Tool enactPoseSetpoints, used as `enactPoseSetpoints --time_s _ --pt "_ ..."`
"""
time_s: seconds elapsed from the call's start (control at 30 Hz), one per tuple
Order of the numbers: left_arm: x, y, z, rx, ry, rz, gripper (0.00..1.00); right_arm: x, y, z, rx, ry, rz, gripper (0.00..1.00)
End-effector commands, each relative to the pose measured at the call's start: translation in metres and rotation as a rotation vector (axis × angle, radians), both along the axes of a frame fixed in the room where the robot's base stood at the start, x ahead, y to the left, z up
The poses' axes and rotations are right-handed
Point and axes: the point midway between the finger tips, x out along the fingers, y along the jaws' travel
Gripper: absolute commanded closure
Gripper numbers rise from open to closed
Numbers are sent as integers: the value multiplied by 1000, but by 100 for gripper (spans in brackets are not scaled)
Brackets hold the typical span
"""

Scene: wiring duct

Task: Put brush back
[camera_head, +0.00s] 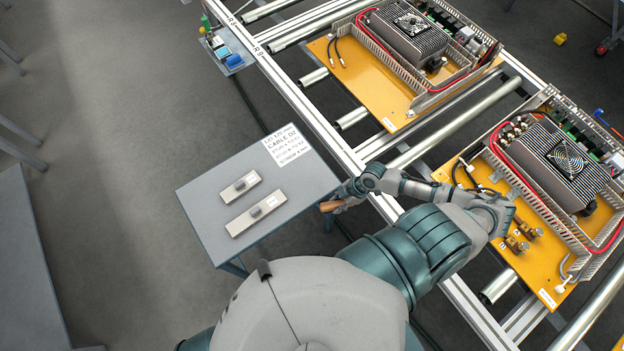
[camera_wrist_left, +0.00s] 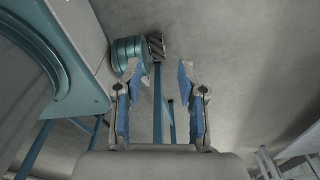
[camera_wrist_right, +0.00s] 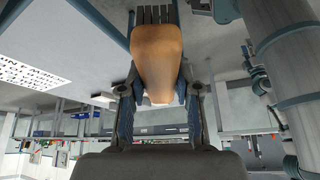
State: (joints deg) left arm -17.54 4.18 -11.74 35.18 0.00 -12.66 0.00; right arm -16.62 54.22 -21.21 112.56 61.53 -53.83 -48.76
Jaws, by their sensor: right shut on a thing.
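The brush has a tan wooden handle (camera_wrist_right: 158,55) and dark bristles, seen close up in the right wrist view. In the head view its handle (camera_head: 329,206) is a small tan piece at the right edge of the small grey table (camera_head: 205,187). My right gripper (camera_head: 343,197) is shut on the brush; it also shows in the right wrist view (camera_wrist_right: 158,82). I cannot tell whether the brush touches the table. My left gripper (camera_wrist_left: 158,75) is open and empty in the left wrist view, and is not seen in the head view.
The table's left part is bare.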

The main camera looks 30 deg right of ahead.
Motion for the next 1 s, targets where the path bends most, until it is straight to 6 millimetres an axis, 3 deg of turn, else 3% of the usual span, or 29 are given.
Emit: enactPoseSetpoints --time_s 0.3,0.5,0.67,0.87,1.0 --pt "11 4 4 4 -16 4 60 93 13 -5 1 -5 -2 100" --pt "13 11 6 12 -20 5 60 136 13 -11 3 -3 -1 100" --pt "13 12 6 13 -18 4 60 147 13 -15 3 1 1 100" --pt "10 8 8 9 -15 3 60 148 14 -42 2 2 -1 100" --pt "9 1 7 0 -13 2 60 148 15 -48 -1 -1 0 100"
